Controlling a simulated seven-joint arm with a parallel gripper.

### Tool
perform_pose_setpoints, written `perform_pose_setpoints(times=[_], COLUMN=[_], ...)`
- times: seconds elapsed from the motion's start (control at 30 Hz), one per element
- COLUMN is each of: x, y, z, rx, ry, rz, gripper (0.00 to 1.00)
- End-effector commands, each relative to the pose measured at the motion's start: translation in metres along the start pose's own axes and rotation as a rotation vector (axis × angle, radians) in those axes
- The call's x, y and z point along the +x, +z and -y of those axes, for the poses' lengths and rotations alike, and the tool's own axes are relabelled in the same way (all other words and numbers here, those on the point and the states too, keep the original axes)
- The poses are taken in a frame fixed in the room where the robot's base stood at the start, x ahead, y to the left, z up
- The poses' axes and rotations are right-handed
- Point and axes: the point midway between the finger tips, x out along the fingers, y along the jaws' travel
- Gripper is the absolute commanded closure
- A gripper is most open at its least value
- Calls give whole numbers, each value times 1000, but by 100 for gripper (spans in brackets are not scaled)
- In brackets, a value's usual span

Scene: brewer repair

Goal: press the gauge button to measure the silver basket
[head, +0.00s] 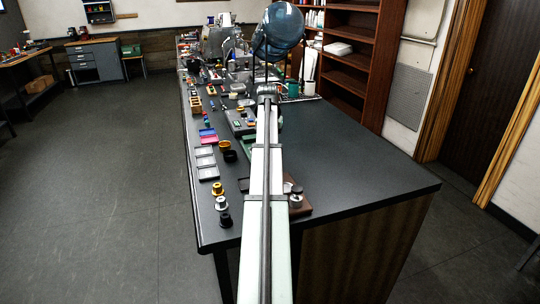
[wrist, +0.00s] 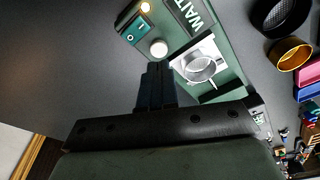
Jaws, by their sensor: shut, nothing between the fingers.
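The gauge (wrist: 218,34) is a green panel in the wrist view, with the word WAIT on it. The silver basket (wrist: 197,70) sits in a pale square seat on the gauge. My gripper (wrist: 158,70) is shut and empty, its fingertips just beside the white button in the picture. I cannot tell whether they touch it. In the head view my arm hides the gripper and most of the gauge.
A black ring (wrist: 278,16) and a gold ring (wrist: 290,54) stand beside the gauge. Grey trays (head: 206,160) and several small cylinders (head: 221,204) line the left table edge. A brown board (head: 304,208) lies near my arm. The right part of the tabletop (head: 365,165) is clear.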

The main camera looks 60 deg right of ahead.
Motion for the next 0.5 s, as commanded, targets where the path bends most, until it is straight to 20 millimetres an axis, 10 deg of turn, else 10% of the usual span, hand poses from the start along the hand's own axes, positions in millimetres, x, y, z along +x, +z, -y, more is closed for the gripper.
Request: perform_pose_setpoints(times=[0.5], x=[-11], y=[-1], z=[0], rx=[0], ry=[0], rz=[0], gripper=[100])
